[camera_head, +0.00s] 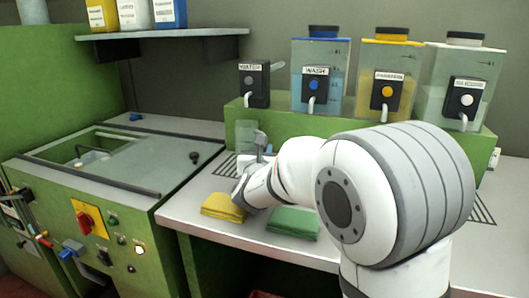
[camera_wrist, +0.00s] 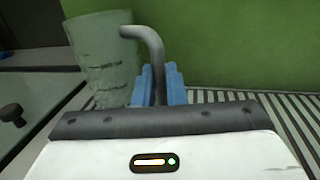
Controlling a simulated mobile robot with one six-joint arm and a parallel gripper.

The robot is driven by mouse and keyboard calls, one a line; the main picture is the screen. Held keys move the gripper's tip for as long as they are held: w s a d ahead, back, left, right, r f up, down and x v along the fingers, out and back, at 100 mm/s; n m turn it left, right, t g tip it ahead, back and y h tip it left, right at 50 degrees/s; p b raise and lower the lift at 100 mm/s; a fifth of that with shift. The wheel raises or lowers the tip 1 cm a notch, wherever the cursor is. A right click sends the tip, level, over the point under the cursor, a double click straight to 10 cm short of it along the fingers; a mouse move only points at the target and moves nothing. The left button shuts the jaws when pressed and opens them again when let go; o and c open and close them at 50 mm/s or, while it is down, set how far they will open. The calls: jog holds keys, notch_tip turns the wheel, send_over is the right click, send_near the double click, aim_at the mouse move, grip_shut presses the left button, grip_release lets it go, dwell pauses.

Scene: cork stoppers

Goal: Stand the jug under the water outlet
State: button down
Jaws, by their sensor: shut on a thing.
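The jug (camera_head: 243,133) is a clear, see-through vessel in front of the green block, below the water outlet (camera_head: 249,101) on the black WATER tap. In the wrist view the jug (camera_wrist: 103,62) is at the upper left, looks roughly upright and has a grey bent handle (camera_wrist: 155,45). My gripper (camera_wrist: 158,84) has its blue fingers shut on that handle. In the head view my gripper is at the end of my white arm and partly hidden. The jug's base is not clear enough to tell whether it touches the slotted grate (camera_head: 226,168).
WASH (camera_head: 318,55), yellow (camera_head: 388,55) and pale (camera_head: 440,62) tanks stand on the green block (camera_head: 350,122) to the right. Yellow (camera_head: 223,207) and green (camera_head: 293,223) cloths lie on the counter beneath my arm. A green machine (camera_head: 110,215) stands left.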

jog(key=shift+f, duration=0.2)
jog(key=c, duration=1.5)
grip_release()
jog(key=shift+r, duration=0.1)
jog(key=shift+r, duration=0.25)
jog(key=s, duration=0.4)
jog(key=s+a+p, duration=0.1)
jog(key=s, duration=0.3)
jog(key=s+a, duration=0.1)
jog(key=s, duration=0.3)
jog(key=shift+f, duration=0.15)
